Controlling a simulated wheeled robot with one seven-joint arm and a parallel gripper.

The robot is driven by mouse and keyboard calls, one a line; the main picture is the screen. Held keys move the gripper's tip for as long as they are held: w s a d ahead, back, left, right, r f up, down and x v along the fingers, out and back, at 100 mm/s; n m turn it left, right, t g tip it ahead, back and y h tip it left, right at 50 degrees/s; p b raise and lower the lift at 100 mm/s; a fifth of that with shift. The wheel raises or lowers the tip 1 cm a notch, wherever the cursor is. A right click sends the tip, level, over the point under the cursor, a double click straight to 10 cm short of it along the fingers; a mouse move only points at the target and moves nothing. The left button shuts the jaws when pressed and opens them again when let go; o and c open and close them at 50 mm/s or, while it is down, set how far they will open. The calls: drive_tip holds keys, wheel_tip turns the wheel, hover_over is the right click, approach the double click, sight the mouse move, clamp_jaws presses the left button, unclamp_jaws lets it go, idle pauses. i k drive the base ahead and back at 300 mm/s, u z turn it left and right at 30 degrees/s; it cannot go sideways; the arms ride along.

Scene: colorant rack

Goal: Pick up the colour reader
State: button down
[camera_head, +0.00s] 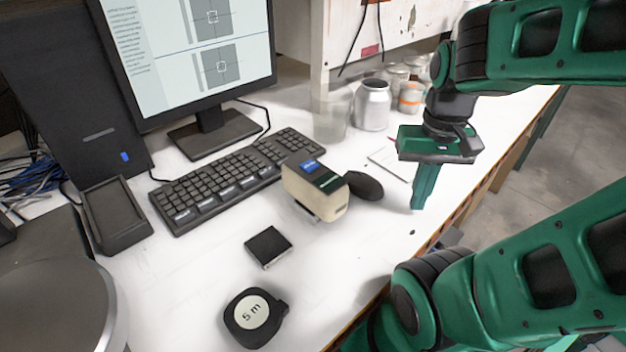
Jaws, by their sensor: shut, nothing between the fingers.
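The colour reader appears to be the beige block-shaped device (316,192) with a dark top and a blue screen. It stands on the white table in front of the keyboard, beside the black mouse. My gripper (418,207) is above the table to the right of the device, pointing down. Its green fingers are together, with nothing seen between them. A clear gap lies between the fingers and the device. The device's underside is hidden.
A black mouse (363,186) touches or nearly touches the device's right side. A keyboard (235,178) lies behind it. A small black box (268,246) and a tape measure (252,317) lie in front. Cans (372,105) and a glass stand behind. The table's right edge is near my gripper.

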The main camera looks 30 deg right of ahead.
sight(323, 193)
drive_tip(key=z, duration=0.55)
drive_tip(key=k, duration=1.3)
drive_tip(key=z, duration=0.65)
drive_tip(key=i, duration=0.4)
drive_tip(key=u, duration=0.05)
